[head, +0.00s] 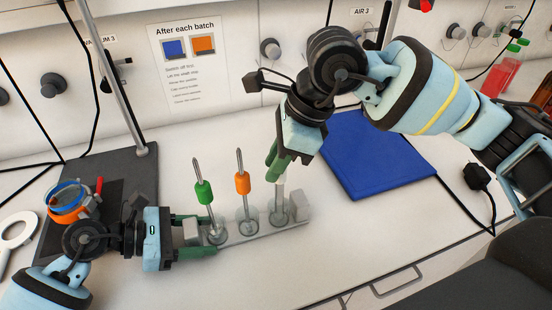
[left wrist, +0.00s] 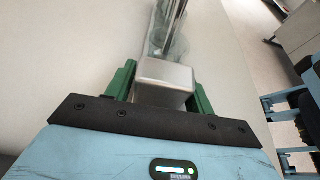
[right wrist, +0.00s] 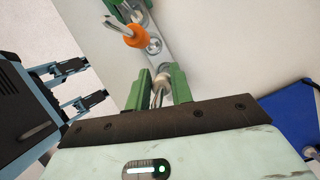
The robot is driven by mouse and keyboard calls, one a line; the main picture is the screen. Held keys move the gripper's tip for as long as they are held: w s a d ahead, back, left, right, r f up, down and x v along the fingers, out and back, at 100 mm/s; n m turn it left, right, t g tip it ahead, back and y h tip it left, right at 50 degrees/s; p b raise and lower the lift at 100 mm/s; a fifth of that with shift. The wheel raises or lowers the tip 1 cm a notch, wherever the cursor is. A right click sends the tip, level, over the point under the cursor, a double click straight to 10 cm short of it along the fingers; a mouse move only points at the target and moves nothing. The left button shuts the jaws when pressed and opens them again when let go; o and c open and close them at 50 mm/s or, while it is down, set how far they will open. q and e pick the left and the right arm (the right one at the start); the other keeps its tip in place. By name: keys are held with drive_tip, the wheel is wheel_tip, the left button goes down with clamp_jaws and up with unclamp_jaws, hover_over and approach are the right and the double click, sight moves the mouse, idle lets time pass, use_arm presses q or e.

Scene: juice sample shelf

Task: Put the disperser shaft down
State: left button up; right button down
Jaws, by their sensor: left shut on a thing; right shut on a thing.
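A grey rack (head: 238,237) with several clear cup-like holders stands on the white bench. A shaft with a green collar (head: 203,192) and one with an orange collar (head: 242,183) stand in its left and middle places. My right gripper (head: 278,163) is shut on a shaft with a pale collar (head: 280,187), above the right place; that shaft also shows in the right wrist view (right wrist: 161,82). Whether its tip is seated is unclear. My left gripper (head: 191,234) is shut on the rack's left end block, seen in the left wrist view (left wrist: 164,78).
A blue mat (head: 372,155) lies right of the rack. At left are a dark stand plate (head: 112,172) with a pole, orange and blue rings (head: 68,202) and a white ring-shaped tool (head: 16,232). The bench in front of the rack is clear.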

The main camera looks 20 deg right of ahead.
drive_tip(key=shift+f, duration=0.1)
drive_tip(key=c, duration=1.2)
unclamp_jaws()
drive_tip(key=shift+c, duration=0.2)
drive_tip(key=v, duration=1.2)
use_arm(q)
drive_tip(key=o, duration=1.4)
drive_tip(key=shift+c, duration=0.2)
